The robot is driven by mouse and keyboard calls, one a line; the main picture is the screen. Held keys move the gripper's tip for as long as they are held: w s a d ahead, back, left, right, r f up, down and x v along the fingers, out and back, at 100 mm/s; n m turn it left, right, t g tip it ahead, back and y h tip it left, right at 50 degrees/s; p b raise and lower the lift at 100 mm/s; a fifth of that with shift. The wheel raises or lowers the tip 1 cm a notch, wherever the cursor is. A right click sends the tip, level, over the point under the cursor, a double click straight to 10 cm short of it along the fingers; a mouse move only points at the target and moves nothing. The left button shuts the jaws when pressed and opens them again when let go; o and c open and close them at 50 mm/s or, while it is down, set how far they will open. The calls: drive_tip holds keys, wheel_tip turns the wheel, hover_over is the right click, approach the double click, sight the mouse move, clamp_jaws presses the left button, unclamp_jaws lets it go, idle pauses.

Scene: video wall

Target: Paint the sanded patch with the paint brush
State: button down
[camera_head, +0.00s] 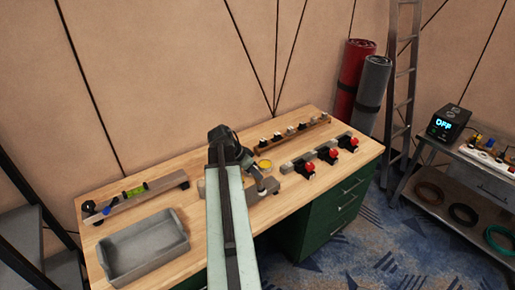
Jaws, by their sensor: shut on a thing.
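My gripper (259,177) is beyond the end of my arm, low over the workbench (160,206). It is shut on a thin, small tool that looks like the paint brush, mostly hidden by the gripper. A small round pot with yellow paint (265,164) stands just behind the gripper. A pale grey block or board (270,187) lies under and beside the gripper, partly hidden by my arm. I cannot make out the sanded patch, nor whether the brush touches anything.
A grey tray (143,247) sits at front left. A rack with a yellow-green level (136,191) lies behind it. Red-knobbed clamps (331,155) and a wooden rail of small parts (297,131) are to the right. A ladder (401,90) and rolled mats (370,85) stand beyond the bench.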

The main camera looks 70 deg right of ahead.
drive_tip(key=w+d+r+m+p, duration=0.2)
drive_tip(key=d+r+m+p, duration=0.45)
drive_tip(key=m, duration=0.45)
drive_tip(key=shift+m+y, duration=0.4)
drive_tip(key=shift+m, duration=0.1)
drive_tip(key=f+b, duration=0.2)
drive_tip(key=b, duration=0.1)
drive_tip(key=d+f+b, duration=0.1)
drive_tip(key=f+b, duration=0.1)
drive_tip(key=b, duration=0.1)
drive_tip(key=shift+s+f, duration=0.1)
drive_tip(key=shift+f, duration=0.3)
